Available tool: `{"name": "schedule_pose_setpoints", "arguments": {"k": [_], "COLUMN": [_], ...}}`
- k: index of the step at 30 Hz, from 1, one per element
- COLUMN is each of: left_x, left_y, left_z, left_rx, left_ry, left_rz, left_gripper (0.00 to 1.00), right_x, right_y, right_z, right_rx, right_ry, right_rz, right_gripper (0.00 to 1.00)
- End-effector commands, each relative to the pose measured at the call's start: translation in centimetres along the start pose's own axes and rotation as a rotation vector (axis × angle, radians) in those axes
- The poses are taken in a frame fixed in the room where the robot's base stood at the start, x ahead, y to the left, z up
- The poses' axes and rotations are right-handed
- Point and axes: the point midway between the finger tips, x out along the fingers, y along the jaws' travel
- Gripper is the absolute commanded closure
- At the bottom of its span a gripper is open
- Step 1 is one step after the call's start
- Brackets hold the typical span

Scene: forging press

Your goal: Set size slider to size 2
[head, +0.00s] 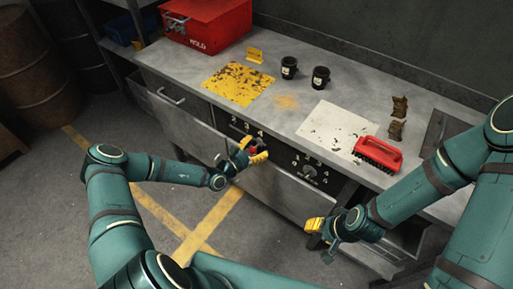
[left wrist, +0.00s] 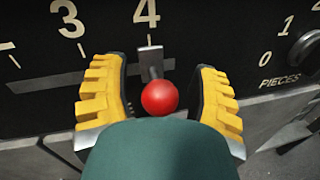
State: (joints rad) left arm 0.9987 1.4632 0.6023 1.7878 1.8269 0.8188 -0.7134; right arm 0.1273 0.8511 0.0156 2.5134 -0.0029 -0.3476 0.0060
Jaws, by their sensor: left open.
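The size slider is a short metal lever with a red ball knob (left wrist: 160,97), set in a dark numbered panel (left wrist: 100,45). In the left wrist view the lever stands under the mark for 4, with 3 to its left. The 2 is not readable there. My left gripper (left wrist: 160,105) is open, with one yellow-padded finger on each side of the knob; whether either touches it I cannot tell. In the head view the left gripper (head: 251,151) is at the counter front, partly hiding the red knob. My right gripper (head: 320,236) hangs lower right, its opening unclear.
A round pieces dial (head: 308,171) sits on the panel to the right. On the counter are a red brush (head: 378,154), two black cups (head: 320,77), a white sheet (head: 335,128) and a red box (head: 207,22). A drawer (head: 172,98) stands partly open at left.

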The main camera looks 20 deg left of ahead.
Motion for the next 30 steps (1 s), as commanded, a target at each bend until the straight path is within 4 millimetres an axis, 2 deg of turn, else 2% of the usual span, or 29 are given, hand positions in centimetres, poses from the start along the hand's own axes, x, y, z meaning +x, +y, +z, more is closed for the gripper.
{"name": "schedule_pose_setpoints", "arguments": {"k": [4,8,9,10,19,22,26,30], "left_x": [0.0,0.0,0.0,0.0,0.0,-0.1,-0.7,-1.5], "left_y": [0.0,0.0,0.0,0.0,-0.1,0.5,3.1,7.0], "left_z": [0.0,0.0,0.0,0.0,0.0,-0.1,-0.8,-1.6], "left_rx": [0.000,0.000,0.000,0.000,0.000,0.003,0.008,0.010], "left_ry": [0.000,0.000,0.000,0.000,-0.001,-0.001,0.001,0.000], "left_rz": [0.000,0.000,0.000,0.000,-0.002,-0.001,0.003,0.004], "left_gripper": [0.38,0.84,0.98,1.00,1.00,1.00,1.00,1.00], "right_x": [0.0,0.0,0.0,0.0,0.0,0.1,0.5,1.4], "right_y": [0.0,0.0,0.0,0.0,0.0,0.0,0.2,0.5], "right_z": [0.0,0.0,0.0,0.0,0.0,0.0,0.0,-0.1], "right_rx": [0.000,0.000,0.000,0.000,0.000,0.000,0.000,-0.001], "right_ry": [0.000,0.000,0.000,0.000,0.000,0.000,0.002,0.006], "right_rz": [0.000,0.000,0.000,0.000,0.000,0.000,0.000,0.000], "right_gripper": [0.53,0.53,0.53,0.53,0.53,0.53,0.53,0.53]}}
